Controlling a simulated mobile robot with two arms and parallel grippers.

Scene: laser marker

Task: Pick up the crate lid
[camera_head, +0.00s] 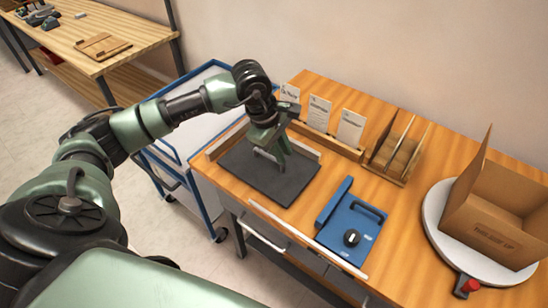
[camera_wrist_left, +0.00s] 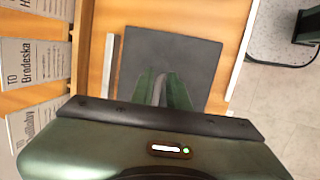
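A flat dark grey panel (camera_head: 250,184) lies on the wooden bench, and I take it to be the crate lid. It also shows in the left wrist view (camera_wrist_left: 205,55). My left gripper (camera_head: 270,158) points down over its middle. A light grey upright piece, perhaps a handle, shows at the fingers. In the left wrist view the fingers (camera_wrist_left: 161,90) are close together around a narrow grey strip. I cannot tell whether they press on it. My right gripper is not in view.
A blue fixture (camera_head: 349,222) with a black knob stands right of the panel. Cards (camera_head: 319,112) and a slotted wooden rack (camera_head: 398,155) are behind. An open cardboard box (camera_head: 497,220) sits on a white round plate (camera_head: 436,208). A blue-framed cart (camera_head: 160,160) is at the left.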

